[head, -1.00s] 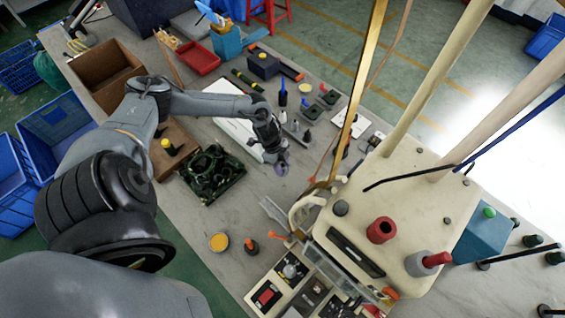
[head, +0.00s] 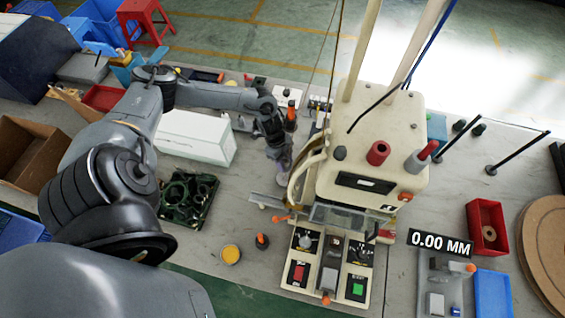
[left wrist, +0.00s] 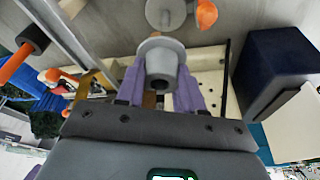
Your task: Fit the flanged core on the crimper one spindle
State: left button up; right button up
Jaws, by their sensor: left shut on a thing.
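My left gripper (head: 283,158) is beside the left side of the cream crimping machine (head: 330,190), above the table. In the left wrist view its purple fingers (left wrist: 160,92) are shut on a grey flanged core (left wrist: 162,62). The core's wide flange faces away from the gripper, and its narrower round end faces the camera. A grey round part with a flange (left wrist: 165,12), with an orange knob beside it, shows beyond the core and apart from it. I cannot tell whether that is the spindle. My right gripper is not in view.
A green-black moulded tray (head: 188,200) and a white box (head: 195,137) stand left of the machine. A yellow-topped tin (head: 230,254) lies near the front edge. The control panel (head: 328,268) fronts the machine.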

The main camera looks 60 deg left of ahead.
pick_arm(q)
jog(key=shift+w, duration=0.1)
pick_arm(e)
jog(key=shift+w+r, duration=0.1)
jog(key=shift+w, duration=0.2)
pick_arm(q)
jog(key=shift+r, duration=0.1)
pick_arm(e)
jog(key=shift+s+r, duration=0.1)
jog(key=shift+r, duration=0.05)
pick_arm(q)
jog(key=b, duration=0.3)
send_over(285, 174)
jog(key=shift+f, duration=2.95)
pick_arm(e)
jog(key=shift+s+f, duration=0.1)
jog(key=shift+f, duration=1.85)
pick_arm(q)
jog(key=shift+p, duration=0.45)
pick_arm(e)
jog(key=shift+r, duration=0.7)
pick_arm(q)
jog(key=shift+f+b, duration=1.85)
jog(key=shift+f, duration=0.7)
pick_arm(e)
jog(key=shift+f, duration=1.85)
